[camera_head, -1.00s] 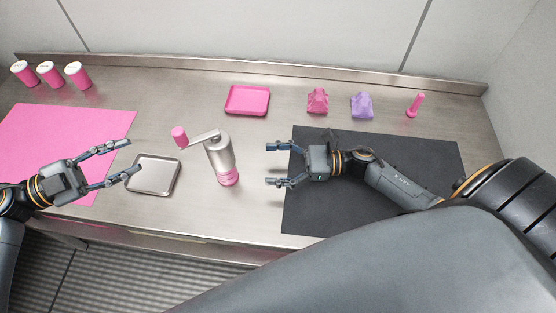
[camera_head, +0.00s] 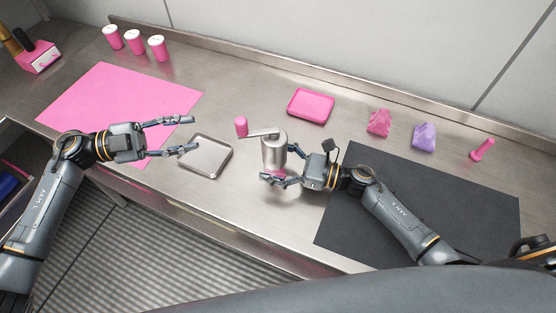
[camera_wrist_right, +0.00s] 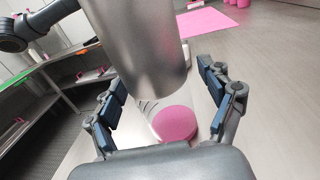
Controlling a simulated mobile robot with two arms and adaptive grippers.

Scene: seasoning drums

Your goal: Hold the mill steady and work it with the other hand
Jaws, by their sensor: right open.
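The mill (camera_head: 274,148) stands upright on the steel counter, a brushed metal cylinder with a pink lower part. Its crank arm reaches left to a pink knob (camera_head: 241,126). My right gripper (camera_head: 279,164) is open, its fingers around the lower part of the mill. In the right wrist view the mill's body (camera_wrist_right: 145,50) and pink base (camera_wrist_right: 175,122) stand between the open fingers (camera_wrist_right: 163,82), with gaps visible on both sides. My left gripper (camera_head: 194,132) is open and empty, left of the knob and above the edge of the metal tray.
The metal tray (camera_head: 214,164) lies left of the mill. A pink tray (camera_head: 311,104), pink bag (camera_head: 379,122), purple bag (camera_head: 424,136) and pink peg-like item (camera_head: 482,150) stand behind. A pink mat (camera_head: 100,100) lies left, a black mat (camera_head: 460,195) right. Three pink cups (camera_head: 135,42) stand far left.

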